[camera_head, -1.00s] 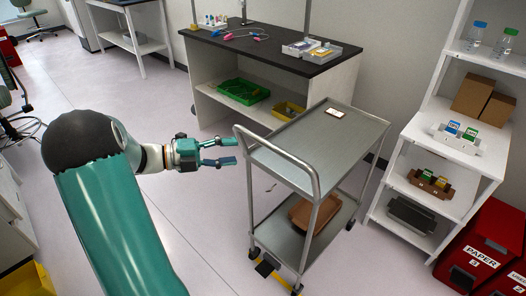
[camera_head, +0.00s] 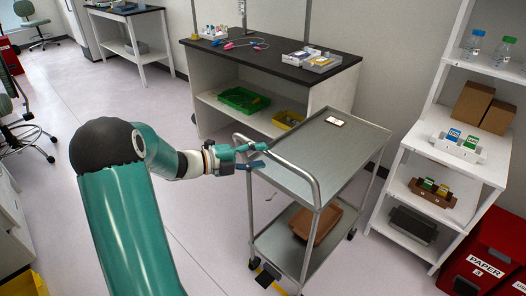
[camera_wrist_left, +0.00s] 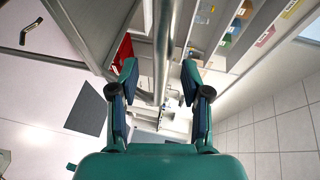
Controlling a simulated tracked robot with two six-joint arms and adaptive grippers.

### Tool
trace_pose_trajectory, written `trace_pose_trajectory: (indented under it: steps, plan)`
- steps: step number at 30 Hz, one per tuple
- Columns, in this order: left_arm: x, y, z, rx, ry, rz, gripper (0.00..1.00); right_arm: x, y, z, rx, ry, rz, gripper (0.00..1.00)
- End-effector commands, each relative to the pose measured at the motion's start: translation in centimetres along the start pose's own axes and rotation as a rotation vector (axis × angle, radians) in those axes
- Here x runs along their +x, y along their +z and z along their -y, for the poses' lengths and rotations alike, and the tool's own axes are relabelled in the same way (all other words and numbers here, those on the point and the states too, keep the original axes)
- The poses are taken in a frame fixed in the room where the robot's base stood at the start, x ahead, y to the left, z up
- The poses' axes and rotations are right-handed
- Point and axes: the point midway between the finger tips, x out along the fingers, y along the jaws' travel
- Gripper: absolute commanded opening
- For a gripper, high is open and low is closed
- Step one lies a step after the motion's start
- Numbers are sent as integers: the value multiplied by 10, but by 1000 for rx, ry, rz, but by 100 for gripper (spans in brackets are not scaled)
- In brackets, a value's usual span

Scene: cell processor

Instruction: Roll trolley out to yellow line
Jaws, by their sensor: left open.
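The grey metal trolley (camera_head: 335,160) stands upright on the floor, between the dark-topped bench and the white shelf unit. Its tubular handle (camera_head: 301,173) is on the near left side. My left gripper (camera_head: 258,156) is open at the far left end of the handle. In the left wrist view the open fingers (camera_wrist_left: 160,75) have a metal bar (camera_wrist_left: 162,45) running between and beyond them; contact cannot be told. My right gripper is not in view.
A brown tray (camera_head: 312,222) lies on the trolley's lower shelf and a small white-edged item (camera_head: 335,121) on top. The bench (camera_head: 280,65) stands behind, the white shelf unit (camera_head: 455,167) and red paper bin (camera_head: 480,262) to the right. Floor at left (camera_head: 110,95) is clear.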

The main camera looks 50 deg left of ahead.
Motion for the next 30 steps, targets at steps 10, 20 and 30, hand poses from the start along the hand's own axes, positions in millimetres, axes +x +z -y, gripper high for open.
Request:
trace_pose_trajectory:
  steps: [10,20,30]
  plan:
    - [33,0,0,1,-1,-1,48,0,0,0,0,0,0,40]
    - [33,0,0,1,0,0,38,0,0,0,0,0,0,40]
    - [33,0,-1,0,2,0,0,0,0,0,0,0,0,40]
